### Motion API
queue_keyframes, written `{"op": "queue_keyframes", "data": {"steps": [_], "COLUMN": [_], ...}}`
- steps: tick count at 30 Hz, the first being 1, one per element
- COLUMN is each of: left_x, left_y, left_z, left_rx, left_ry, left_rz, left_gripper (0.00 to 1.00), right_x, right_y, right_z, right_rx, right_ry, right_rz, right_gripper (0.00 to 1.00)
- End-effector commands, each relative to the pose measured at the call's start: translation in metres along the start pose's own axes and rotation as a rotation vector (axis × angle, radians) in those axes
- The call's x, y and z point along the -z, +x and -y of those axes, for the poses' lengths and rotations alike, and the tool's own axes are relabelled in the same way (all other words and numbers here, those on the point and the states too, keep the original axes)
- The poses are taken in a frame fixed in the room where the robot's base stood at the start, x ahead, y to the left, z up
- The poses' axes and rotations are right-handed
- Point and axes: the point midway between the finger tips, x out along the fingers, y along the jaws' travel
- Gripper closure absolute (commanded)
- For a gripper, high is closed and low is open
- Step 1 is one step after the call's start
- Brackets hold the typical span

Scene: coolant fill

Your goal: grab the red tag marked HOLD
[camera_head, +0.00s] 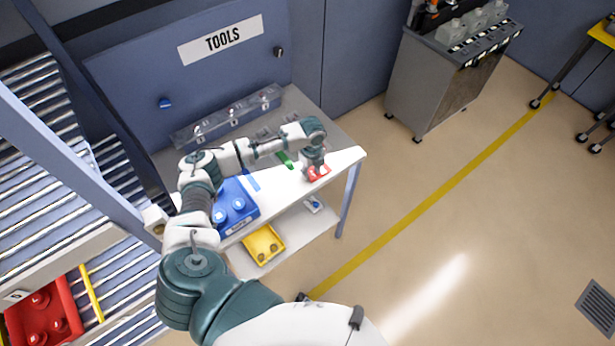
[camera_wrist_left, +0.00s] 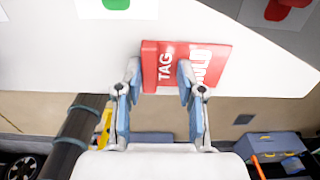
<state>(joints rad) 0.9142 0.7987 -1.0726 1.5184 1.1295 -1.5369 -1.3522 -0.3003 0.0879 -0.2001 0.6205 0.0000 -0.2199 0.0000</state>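The red tag (camera_head: 320,174) lies near the right end of the white table top. In the left wrist view the red tag (camera_wrist_left: 165,67) shows white letters "TAG", with a second word partly covered by a finger. My left gripper (camera_head: 313,167) is over the tag. In the left wrist view my left gripper (camera_wrist_left: 158,80) is open, its fingertips apart. One finger is at the tag's left edge and the other crosses in front of its middle. Whether the fingers touch the tag cannot be told. My right gripper is not in view.
The table (camera_head: 346,160) also bears a green item (camera_head: 284,158) and a blue bin (camera_head: 236,205). A yellow bin (camera_head: 263,245) sits on the shelf below. A blue panel marked TOOLS (camera_head: 220,40) stands behind.

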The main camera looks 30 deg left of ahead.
Motion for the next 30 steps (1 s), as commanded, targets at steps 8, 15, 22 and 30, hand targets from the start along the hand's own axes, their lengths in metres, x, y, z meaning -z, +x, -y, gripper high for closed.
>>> {"op": "queue_keyframes", "data": {"steps": [8,15,22,30], "left_x": [0.000,0.001,0.001,0.001], "left_y": [0.003,0.004,0.005,0.005], "left_z": [0.000,0.000,0.000,0.000], "left_rx": [-0.005,-0.004,-0.004,-0.004], "left_ry": [-0.001,0.000,0.001,0.001], "left_rz": [0.002,0.000,-0.001,-0.001], "left_gripper": [0.88,0.93,0.97,0.98], "right_x": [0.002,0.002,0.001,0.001], "right_y": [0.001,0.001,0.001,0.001], "right_z": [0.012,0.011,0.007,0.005], "right_rx": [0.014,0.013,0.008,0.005], "right_ry": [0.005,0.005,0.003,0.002], "right_rz": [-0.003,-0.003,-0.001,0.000], "right_gripper": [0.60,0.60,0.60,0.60]}}
